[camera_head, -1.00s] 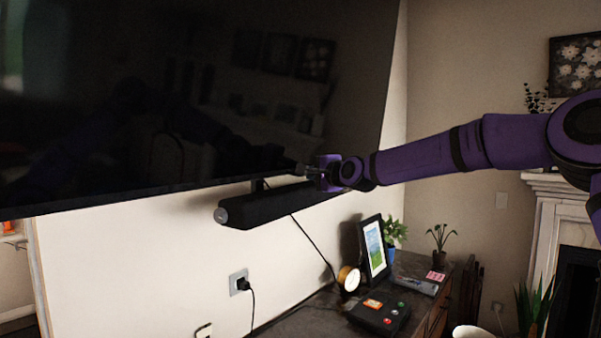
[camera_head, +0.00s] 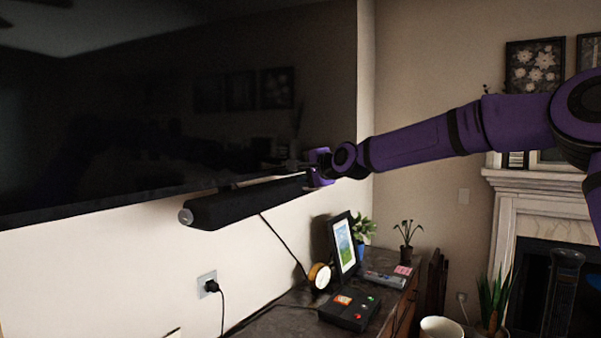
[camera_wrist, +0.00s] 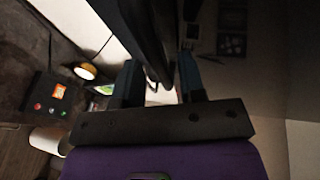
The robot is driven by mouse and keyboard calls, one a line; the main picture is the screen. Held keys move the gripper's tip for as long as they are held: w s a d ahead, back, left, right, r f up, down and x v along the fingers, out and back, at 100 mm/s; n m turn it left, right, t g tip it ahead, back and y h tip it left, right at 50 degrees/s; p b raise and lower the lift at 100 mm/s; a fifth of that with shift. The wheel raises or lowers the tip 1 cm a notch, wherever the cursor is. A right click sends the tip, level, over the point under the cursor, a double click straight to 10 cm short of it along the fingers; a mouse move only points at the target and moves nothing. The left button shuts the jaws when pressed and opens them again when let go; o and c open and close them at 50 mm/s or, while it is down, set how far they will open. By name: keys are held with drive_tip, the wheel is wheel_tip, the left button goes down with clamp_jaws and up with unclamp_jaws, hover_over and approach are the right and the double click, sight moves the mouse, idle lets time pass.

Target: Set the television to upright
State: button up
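The television (camera_head: 150,110) is a large dark glossy screen on the wall, filling the upper left of the head view. Its right edge looks nearly vertical there. A black bar (camera_head: 240,205) with a round light end sits just under its lower edge. My gripper (camera_head: 297,167) is at the lower edge near the right corner. In the wrist view, the fingers of my gripper (camera_wrist: 160,82) are apart, with a dark edge between them. The reflective television screen (camera_wrist: 262,65) fills the right side there. I cannot tell whether the fingers touch the edge.
A wall outlet (camera_head: 207,285) has a cord. A fireplace (camera_head: 510,215) stands at right.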

drive_tip(key=shift+s+a, duration=0.1)
drive_tip(key=shift+s, duration=0.05)
drive_tip(key=v, duration=1)
drive_tip(key=shift+s+d, duration=0.2)
idle(0.3)
drive_tip(key=s+f+n+g+h, duration=0.4)
drive_tip(key=s+f+n+h, duration=0.2)
drive_tip(key=s+f, duration=0.65)
drive_tip(key=s+d+n+g+h, duration=0.1)
drive_tip(key=s+d, duration=0.5)
drive_tip(key=s, duration=0.4)
drive_tip(key=s+d+f+n+g+h, duration=0.1)
drive_tip(key=s+d, duration=0.5)
drive_tip(key=s, duration=0.4)
drive_tip(key=s+d+n+g+h, duration=0.1)
drive_tip(key=s+d, duration=0.5)
drive_tip(key=s, duration=0.4)
drive_tip(key=shift+d+f+n, duration=0.2)
drive_tip(key=shift+f+n, duration=0.05)
drive_tip(key=shift+n, duration=0.15)
